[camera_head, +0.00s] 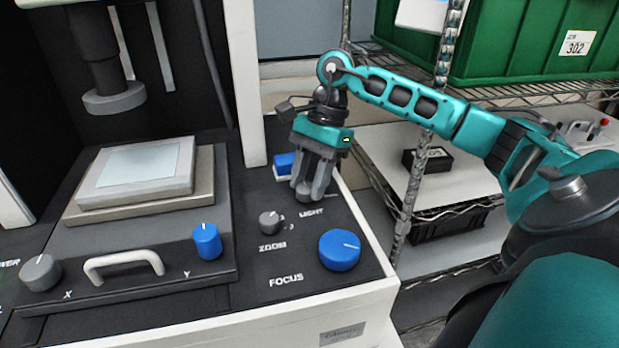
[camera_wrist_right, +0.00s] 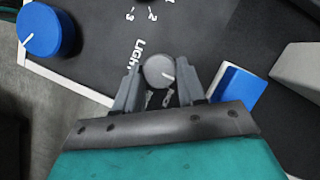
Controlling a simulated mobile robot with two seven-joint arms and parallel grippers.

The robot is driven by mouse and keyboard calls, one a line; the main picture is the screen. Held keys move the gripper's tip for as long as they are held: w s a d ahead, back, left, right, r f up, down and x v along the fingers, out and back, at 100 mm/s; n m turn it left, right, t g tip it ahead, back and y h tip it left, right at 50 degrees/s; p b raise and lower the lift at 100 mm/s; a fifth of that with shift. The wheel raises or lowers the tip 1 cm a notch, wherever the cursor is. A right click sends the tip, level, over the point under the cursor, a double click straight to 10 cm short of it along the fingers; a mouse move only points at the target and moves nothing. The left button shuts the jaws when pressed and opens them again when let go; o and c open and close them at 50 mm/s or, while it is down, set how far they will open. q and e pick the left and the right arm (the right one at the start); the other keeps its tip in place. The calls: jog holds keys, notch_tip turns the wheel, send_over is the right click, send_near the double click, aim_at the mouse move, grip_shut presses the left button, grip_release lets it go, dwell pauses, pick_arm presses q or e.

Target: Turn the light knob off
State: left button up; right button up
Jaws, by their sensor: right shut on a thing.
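The light knob (camera_head: 304,190) is a small grey knob behind the LIGHT label on the dark panel. In the right wrist view the knob (camera_wrist_right: 159,70) shows a white pointer line toward the lower right. My right gripper (camera_head: 311,192) reaches down over it from above. Its fingers (camera_wrist_right: 159,88) stand on both sides of the knob, shut on it. The markings beside the knob are partly hidden by the fingers. My left gripper does not show.
The grey zoom knob (camera_head: 270,222) and large blue focus knob (camera_head: 339,250) stand close in front. A blue and white switch (camera_head: 285,164) lies just behind the gripper. The stage (camera_head: 140,180) is at left. A wire shelf with a green crate (camera_head: 520,40) stands at right.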

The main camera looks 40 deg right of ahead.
jog(key=o, duration=1.1)
jog(key=shift+c, duration=0.2)
jog(key=shift+r, duration=0.15)
jog(key=p+v, duration=0.1)
jog(key=v, duration=1.1)
jog(key=shift+d+r, duration=0.2)
jog(key=shift+r, duration=0.1)
